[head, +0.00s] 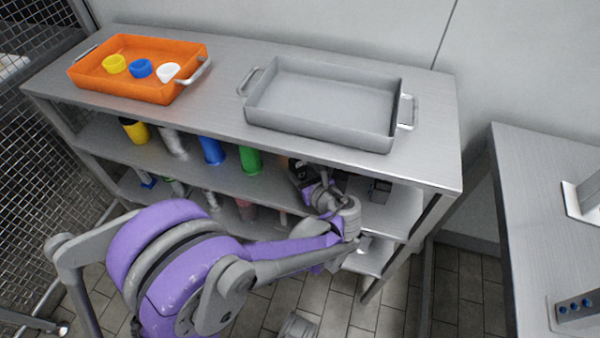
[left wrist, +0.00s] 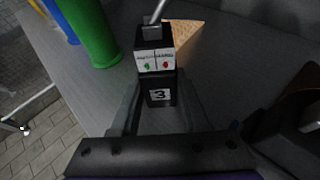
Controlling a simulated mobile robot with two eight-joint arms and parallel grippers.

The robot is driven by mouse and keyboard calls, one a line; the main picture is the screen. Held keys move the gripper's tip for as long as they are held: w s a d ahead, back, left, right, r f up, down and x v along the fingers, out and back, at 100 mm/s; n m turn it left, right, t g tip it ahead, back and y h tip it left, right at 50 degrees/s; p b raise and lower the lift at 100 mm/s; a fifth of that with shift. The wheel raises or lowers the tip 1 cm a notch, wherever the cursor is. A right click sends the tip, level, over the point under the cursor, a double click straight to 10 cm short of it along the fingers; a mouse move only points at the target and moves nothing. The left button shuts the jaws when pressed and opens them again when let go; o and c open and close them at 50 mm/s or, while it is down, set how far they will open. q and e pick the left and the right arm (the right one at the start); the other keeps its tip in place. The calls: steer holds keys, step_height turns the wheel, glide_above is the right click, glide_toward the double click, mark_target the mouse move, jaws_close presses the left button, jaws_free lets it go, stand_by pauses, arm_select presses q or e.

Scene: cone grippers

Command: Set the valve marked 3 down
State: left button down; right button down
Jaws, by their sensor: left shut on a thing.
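The valve marked 3 (left wrist: 160,94) shows in the left wrist view as a black block with a white "3" label. Its upper box carries a white label with green and red marks, and a grey lever rises from the top. My left gripper (left wrist: 156,82) is shut on it, one finger on each side. In the head view my left gripper (head: 303,174) reaches in at the middle shelf, under the top's front edge. The valve cannot be made out there. Whether its base touches the shelf is unclear. My right gripper is not in view.
A green cylinder (left wrist: 92,32) and a tan cone (left wrist: 187,40) are near the valve. A blue cylinder (head: 212,150) and a dark box (head: 380,191) are on the middle shelf (head: 262,189). Above stand an orange tray (head: 120,88) with three cups and an empty grey tray (head: 320,128).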

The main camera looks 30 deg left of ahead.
arm_select(q)
steer(key=shift+d+f, duration=0.1)
steer(key=shift+f, duration=0.05)
steer(key=shift+f, duration=0.1)
steer(key=shift+c, duration=2)
jaws_free()
